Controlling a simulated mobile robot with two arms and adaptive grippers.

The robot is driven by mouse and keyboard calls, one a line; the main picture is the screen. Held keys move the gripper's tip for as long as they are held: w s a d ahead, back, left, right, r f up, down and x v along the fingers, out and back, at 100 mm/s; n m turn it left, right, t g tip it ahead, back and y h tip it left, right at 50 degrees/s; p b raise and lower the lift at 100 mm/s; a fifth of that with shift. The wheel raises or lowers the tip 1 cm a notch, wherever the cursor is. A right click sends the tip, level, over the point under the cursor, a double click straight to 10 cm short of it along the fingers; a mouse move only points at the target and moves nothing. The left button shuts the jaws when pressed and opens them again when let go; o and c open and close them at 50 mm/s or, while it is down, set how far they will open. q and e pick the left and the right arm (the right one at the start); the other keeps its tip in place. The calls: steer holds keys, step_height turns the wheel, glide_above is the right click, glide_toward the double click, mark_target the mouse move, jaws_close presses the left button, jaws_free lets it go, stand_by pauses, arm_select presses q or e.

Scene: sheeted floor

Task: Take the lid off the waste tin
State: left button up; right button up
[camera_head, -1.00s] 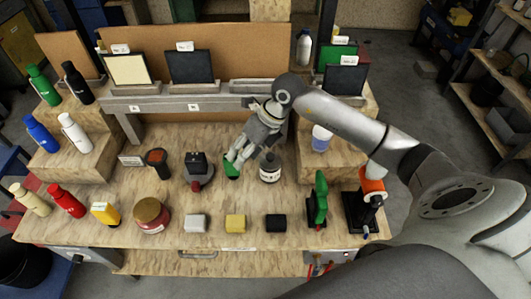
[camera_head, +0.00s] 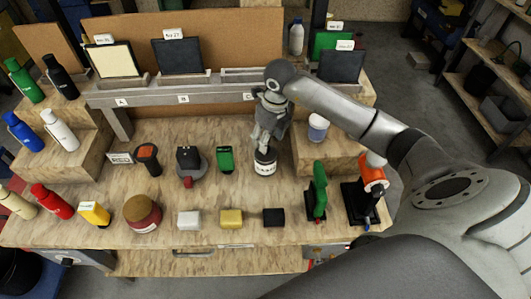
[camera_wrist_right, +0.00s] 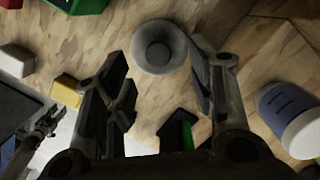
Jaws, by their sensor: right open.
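The waste tin (camera_head: 264,164) is a small white, labelled tin with a dark top, standing upright on the bench in the head view. In the right wrist view I see its round grey lid (camera_wrist_right: 158,47) from above, with a raised middle. My right gripper (camera_head: 266,148) is directly above the tin, pointing down, and covers part of its top in the head view. In the wrist view the right gripper's fingers (camera_wrist_right: 160,68) are spread apart, one on each side of the lid's near edge. Nothing is held.
A green item (camera_head: 225,159) and a dark grey device (camera_head: 189,162) stand left of the tin. A blue-banded white jar (camera_head: 318,127) is on the raised step to the right. A black block (camera_head: 274,217) and a green upright tool (camera_head: 317,191) stand nearer the front.

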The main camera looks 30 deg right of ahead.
steer(key=f, duration=0.1)
steer(key=f+b, duration=0.1)
steer(key=f, duration=0.1)
steer(key=f+b, duration=0.1)
steer(key=shift+w+a+f, duration=0.15)
steer(key=shift+w+f, duration=0.05)
steer(key=shift+w, duration=0.1)
steer(key=shift+r, duration=0.1)
steer(key=shift+c, duration=0.5)
steer(key=c, duration=0.8)
